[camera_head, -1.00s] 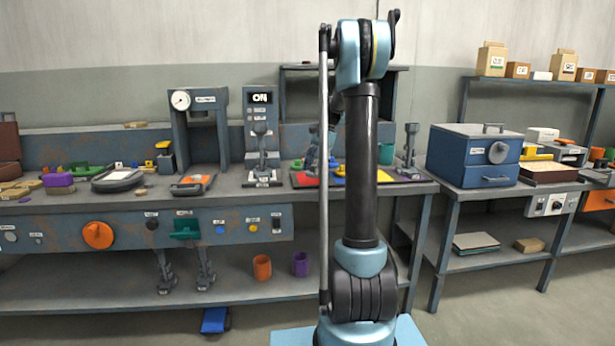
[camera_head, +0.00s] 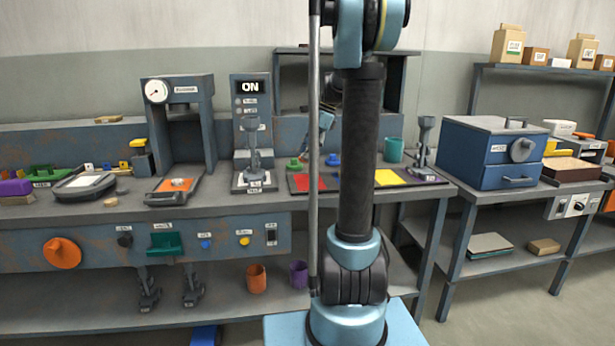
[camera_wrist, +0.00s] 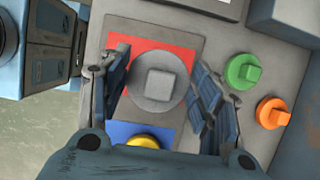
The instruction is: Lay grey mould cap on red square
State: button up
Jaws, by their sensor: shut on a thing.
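The grey mould cap (camera_wrist: 158,84), a round disc with a square block on top, is between the two fingers of my gripper (camera_wrist: 157,85) in the wrist view. My gripper is shut on it. The red square (camera_wrist: 178,45) lies beneath the cap and shows around it; I cannot tell whether the cap touches it. In the head view the red square (camera_head: 300,184) is on the bench mat, partly hidden by my arm. My gripper shows only in part beside my arm there, and the cap is not clear.
A blue square (camera_wrist: 120,133) with a yellow knobbed piece (camera_wrist: 145,141) adjoins the red one. Green (camera_wrist: 241,71) and orange (camera_wrist: 272,113) knobbed pieces stand to the right in the wrist view. A lever stand (camera_head: 253,160) is left of the mat; a teal cup (camera_head: 393,150) is behind it.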

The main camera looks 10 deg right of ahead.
notch_tip(320, 180, down, 8)
jog(key=shift+a+f, duration=0.1)
jog(key=shift+a, duration=0.05)
dwell(0.3)
jog(key=o, duration=1.1)
jog(key=shift+c, duration=0.2)
jog(key=v, duration=1.1)
jog(key=s+a+n+h, duration=0.1)
jog(key=s+a+n, duration=0.25)
jog(key=s, duration=0.65)
jog(key=s+f+n+t+h, duration=0.1)
jog(key=s+f+n, duration=0.6)
jog(key=s, duration=0.5)
jog(key=s+f+n+t+h, duration=0.1)
jog(key=s+f+n+h, duration=0.1)
jog(key=s+f+n, duration=0.5)
jog(key=s+f, duration=0.5)
jog(key=s, duration=0.1)
jog(key=shift+a+f+n, duration=0.25)
jog(key=shift+n, duration=0.1)
